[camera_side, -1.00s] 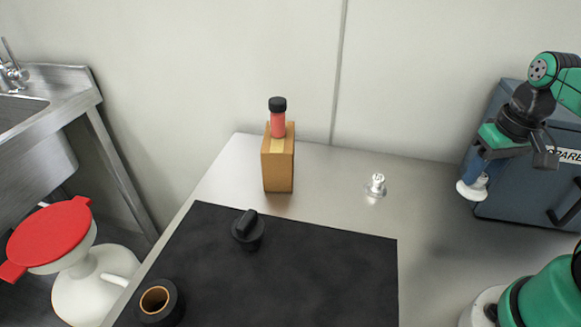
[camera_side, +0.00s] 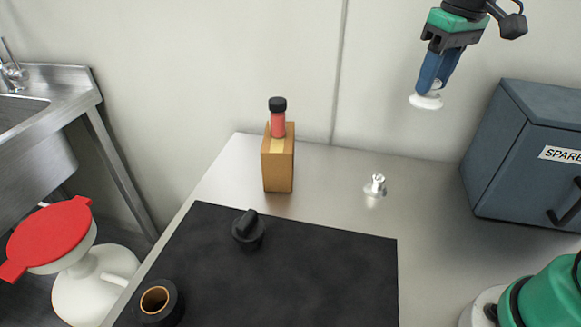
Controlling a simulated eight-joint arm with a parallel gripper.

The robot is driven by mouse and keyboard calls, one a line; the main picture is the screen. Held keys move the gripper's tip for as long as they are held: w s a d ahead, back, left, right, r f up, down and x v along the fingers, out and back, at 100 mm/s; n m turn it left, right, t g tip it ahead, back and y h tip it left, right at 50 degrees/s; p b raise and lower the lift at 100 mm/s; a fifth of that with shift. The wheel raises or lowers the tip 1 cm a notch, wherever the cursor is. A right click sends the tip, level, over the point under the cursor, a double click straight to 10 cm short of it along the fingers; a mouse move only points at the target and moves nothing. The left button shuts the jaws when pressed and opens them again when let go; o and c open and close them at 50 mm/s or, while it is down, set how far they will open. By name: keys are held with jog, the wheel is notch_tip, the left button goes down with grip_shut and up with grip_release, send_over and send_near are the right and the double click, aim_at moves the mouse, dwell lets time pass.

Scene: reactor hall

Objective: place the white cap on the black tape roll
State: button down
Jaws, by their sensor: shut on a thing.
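My gripper (camera_side: 432,86) is at the upper right, high above the steel table. Its blue fingers are shut on the white cap (camera_side: 424,101), a shallow disc with a small knob between the fingertips. The cap hangs roughly level with nothing under it but air. The black tape roll (camera_side: 173,311) with its tan core lies at the lower left, on the black mat's near left corner. Its hole faces up and looks empty. The gripper is far to the right of the roll and well above it.
A cardboard box (camera_side: 278,172) with a red, black-capped bottle (camera_side: 278,122) stands at the back. A black knob (camera_side: 247,232) sits on the mat (camera_side: 320,280). A small metal fitting (camera_side: 375,186) stands on the table. A blue-grey SPARE cabinet (camera_side: 515,160) is right.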

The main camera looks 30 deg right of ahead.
jog(key=w+a+f+n, duration=0.1)
jog(key=w+a+n, duration=0.55)
jog(key=a, duration=0.65)
jog(key=n+y, duration=0.1)
jog(key=n, duration=0.5)
send_near(152, 300)
jog(key=shift+g, duration=0.4)
jog(key=f, duration=0.2)
jog(key=w+f, duration=0.1)
jog(key=f, duration=0.2)
jog(key=shift+a+f, duration=0.1)
jog(key=shift+a, duration=0.1)
jog(key=shift+f, duration=0.1)
jog(key=c, duration=0.5)
grip_release()
jog(key=shift+c, duration=0.2)
